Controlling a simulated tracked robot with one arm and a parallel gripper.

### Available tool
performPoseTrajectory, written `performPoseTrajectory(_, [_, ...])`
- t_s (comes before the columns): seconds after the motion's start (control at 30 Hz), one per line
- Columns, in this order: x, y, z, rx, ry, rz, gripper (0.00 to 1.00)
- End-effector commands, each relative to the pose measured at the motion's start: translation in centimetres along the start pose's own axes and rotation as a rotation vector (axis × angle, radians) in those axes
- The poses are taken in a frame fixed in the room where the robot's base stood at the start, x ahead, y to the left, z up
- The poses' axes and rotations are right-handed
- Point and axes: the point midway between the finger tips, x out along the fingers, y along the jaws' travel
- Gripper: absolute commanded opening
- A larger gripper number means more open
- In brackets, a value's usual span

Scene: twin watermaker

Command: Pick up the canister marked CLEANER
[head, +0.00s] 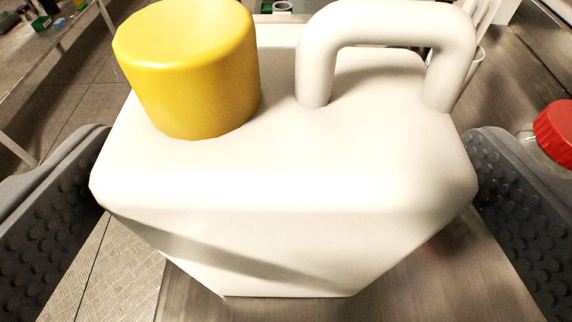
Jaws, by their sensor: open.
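A white canister (290,180) with a yellow cap (190,70) and a white loop handle (385,30) fills the middle of the head view. It stands upright on a metal surface. No CLEANER marking shows on the faces in view. My gripper (285,215) is open, with one dark, studded finger on the left of the canister and one on the right. The canister's body lies between the fingers. The left finger appears very close to its side; whether either finger touches it I cannot tell.
A red cap (556,133) on another container is at the right edge, just beyond my right finger. The metal surface (455,275) is bare in front on the right. Tiled floor (85,75) lies to the left. Small items are at the far top left.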

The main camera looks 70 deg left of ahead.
Motion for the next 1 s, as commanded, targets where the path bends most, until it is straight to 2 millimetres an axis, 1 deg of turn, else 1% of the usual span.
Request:
performPoseTrajectory(0.07, [0.5, -0.1, 0.1, 0.001, 0.001, -0.001, 1.0])
performPoseTrajectory(0.27, [2.9, -0.3, 0.5, 0.003, -0.004, -0.003, 1.0])
performPoseTrajectory(0.43, [4.7, -0.2, 0.3, -0.001, -0.002, -0.002, 1.0])
performPoseTrajectory(0.53, [5.1, -0.2, 0.3, 0.0, -0.001, 0.0, 1.0])
performPoseTrajectory(0.77, [5.1, -0.2, 0.4, 0.0, -0.002, 0.0, 1.0])
performPoseTrajectory(0.8, [5.1, -0.2, 0.4, 0.0, -0.002, 0.0, 0.89])
performPoseTrajectory(0.87, [5.1, -0.2, 0.4, 0.0, -0.002, 0.0, 0.72])
performPoseTrajectory(0.9, [5.1, -0.2, 0.4, 0.0, -0.002, 0.0, 0.61])
performPoseTrajectory(0.97, [5.1, -0.2, 0.4, 0.001, -0.002, 0.0, 0.44])
performPoseTrajectory(1.0, [5.1, -0.2, 0.3, 0.001, -0.001, 0.0, 0.38])
